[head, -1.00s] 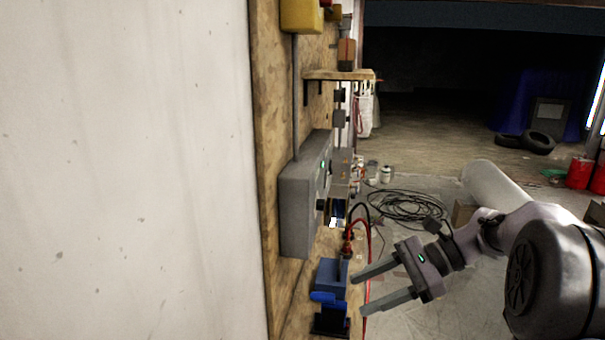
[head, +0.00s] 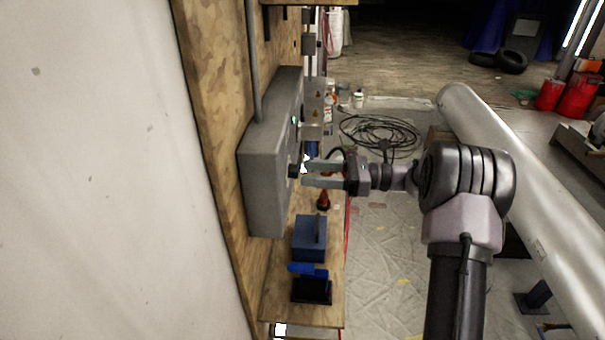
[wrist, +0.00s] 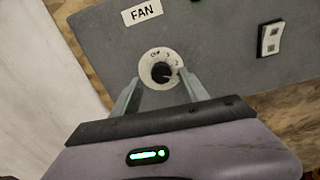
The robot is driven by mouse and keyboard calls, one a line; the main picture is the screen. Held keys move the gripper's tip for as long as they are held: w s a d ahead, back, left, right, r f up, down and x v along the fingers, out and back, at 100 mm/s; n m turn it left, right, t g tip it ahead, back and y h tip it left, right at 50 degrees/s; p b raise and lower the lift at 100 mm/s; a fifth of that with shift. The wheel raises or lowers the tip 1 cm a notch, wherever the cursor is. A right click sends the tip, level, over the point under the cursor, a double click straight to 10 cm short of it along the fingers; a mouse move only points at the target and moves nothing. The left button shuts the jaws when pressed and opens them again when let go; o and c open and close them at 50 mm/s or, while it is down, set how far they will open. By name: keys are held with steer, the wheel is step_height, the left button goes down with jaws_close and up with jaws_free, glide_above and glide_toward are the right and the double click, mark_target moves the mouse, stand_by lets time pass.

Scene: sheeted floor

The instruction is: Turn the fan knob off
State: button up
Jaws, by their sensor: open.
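The fan knob (wrist: 161,72) is a black round knob on a pale dial in the wrist view, under a "FAN" label (wrist: 142,12). The dial carries an off mark and numbers. The knob's exact setting is hard to read. In the head view the knob (head: 293,171) sticks out from the face of a grey box (head: 262,170) on the wooden board. My gripper (head: 304,172) is open and level with the knob, its fingertips close to it. In the wrist view my gripper (wrist: 160,88) has one finger on each side of the dial's lower part; contact cannot be told.
A light rocker switch (wrist: 269,39) sits right of the dial. Below the box, a shelf holds a blue box (head: 309,238) and a black-and-blue item (head: 311,286). A cable coil (head: 380,134) lies on the floor behind. The floor to the right is partly clear.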

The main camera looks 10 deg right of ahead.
mark_target(294, 171)
steer(key=shift+x, duration=1.45)
jaws_close()
